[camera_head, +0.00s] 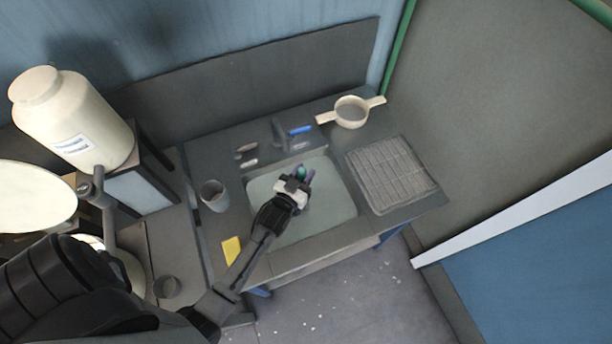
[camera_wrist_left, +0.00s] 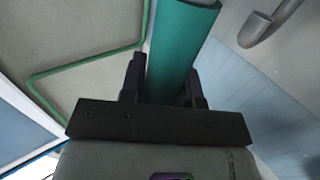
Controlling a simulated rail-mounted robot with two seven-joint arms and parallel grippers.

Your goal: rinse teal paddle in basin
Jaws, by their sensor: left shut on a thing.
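The teal paddle (camera_wrist_left: 180,45) shows large in the left wrist view as a teal bar standing between the two fingers. My left gripper (camera_wrist_left: 161,82) is shut on it. In the head view my left gripper (camera_head: 301,176) is over the pale basin (camera_head: 332,208), which is set into the grey counter. Only a small teal bit shows between the fingers there, and the rest of the paddle is hidden by the gripper. I cannot tell whether the paddle touches the basin. A dark tap with a blue handle (camera_head: 300,130) stands behind the basin. My right gripper is not in view.
A ribbed drying rack (camera_head: 391,175) lies right of the basin. A two-handled strainer (camera_head: 351,112) sits at the back right. A grey cup (camera_head: 215,196) and a yellow sponge (camera_head: 231,250) are on the left. A large cream container (camera_head: 73,118) stands further left.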

